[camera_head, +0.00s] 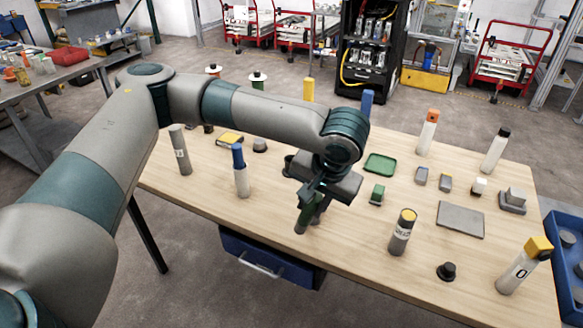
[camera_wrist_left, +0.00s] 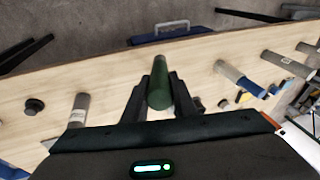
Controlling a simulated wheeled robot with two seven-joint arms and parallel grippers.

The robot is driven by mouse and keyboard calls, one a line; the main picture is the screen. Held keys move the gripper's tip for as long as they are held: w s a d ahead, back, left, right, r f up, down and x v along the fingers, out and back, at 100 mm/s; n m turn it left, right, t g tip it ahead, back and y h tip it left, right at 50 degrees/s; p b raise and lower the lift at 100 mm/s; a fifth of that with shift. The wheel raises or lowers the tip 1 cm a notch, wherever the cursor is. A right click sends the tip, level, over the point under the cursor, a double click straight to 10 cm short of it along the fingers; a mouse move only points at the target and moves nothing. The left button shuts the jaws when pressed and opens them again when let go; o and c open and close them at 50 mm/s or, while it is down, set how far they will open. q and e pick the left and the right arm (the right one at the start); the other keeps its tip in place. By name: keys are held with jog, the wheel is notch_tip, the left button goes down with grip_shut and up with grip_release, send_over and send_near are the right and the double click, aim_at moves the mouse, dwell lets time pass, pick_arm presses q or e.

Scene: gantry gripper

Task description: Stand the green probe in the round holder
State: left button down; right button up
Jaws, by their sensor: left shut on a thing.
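The green probe (camera_head: 303,220) has a green upper part and a grey lower end. My left gripper (camera_head: 315,198) is shut on its green part and holds it tilted over the front middle of the table. In the left wrist view the green probe (camera_wrist_left: 159,92) stands between the two fingers (camera_wrist_left: 159,99). A dark round piece (camera_head: 289,165), perhaps the round holder, sits just behind and left of the gripper, partly hidden by the wrist. I cannot tell its opening. My right gripper is not in view.
A blue-topped probe (camera_head: 241,172) stands left of the gripper, and a yellow-topped grey cylinder (camera_head: 402,233) stands to its right. A green tray (camera_head: 380,164), a green-topped block (camera_head: 377,195) and a grey plate (camera_head: 460,220) lie on the right. The front strip of table is mostly clear.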

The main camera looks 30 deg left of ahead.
pick_arm(q)
jog(key=shift+s, duration=0.1)
jog(key=s+f, duration=0.3)
jog(key=s, duration=0.6)
jog(key=shift+s+f, duration=0.2)
jog(key=shift+f, duration=0.1)
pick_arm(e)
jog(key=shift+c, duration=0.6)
